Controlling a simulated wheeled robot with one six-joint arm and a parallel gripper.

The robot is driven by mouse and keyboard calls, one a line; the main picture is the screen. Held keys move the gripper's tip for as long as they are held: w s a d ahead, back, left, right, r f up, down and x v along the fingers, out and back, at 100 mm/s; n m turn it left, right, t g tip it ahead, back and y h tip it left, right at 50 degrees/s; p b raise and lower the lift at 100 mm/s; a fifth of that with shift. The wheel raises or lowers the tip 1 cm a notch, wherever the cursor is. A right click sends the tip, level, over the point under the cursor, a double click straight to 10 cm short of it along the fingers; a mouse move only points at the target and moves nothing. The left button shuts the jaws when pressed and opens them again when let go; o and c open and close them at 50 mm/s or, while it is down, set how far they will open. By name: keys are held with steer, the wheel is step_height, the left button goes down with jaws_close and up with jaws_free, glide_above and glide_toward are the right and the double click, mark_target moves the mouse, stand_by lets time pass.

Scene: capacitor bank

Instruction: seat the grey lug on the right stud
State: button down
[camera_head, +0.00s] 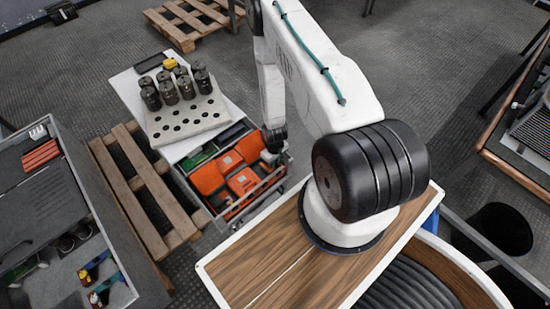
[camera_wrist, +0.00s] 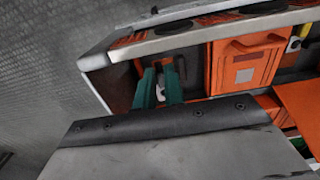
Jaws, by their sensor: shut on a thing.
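My gripper shows in the wrist view (camera_wrist: 160,90) as two green fingers, shut on a small pale grey piece (camera_wrist: 161,89) that appears to be the grey lug. Only a sliver of it shows between the fingers, so its shape is hard to tell. The fingers are at the corner of an open drawer-like bin (camera_wrist: 97,60). In the head view the arm's dark wrist end reaches down to the bin's right side, and the fingertips are not clear there. I cannot make out the right stud in either view.
The bin holds orange boxes (camera_head: 208,177), one of which also shows in the wrist view (camera_wrist: 243,62). Behind it, a grey holed rack (camera_head: 190,118) carries several dark cylinders (camera_head: 169,92). A wooden pallet (camera_head: 145,190) and a grey tool tray (camera_head: 50,215) lie to the left.

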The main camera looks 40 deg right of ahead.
steer(key=shift+f, duration=2.7)
steer(key=shift+s+f, duration=0.1)
steer(key=shift+f, duration=0.55)
steer(key=c, duration=1.4)
jaws_free()
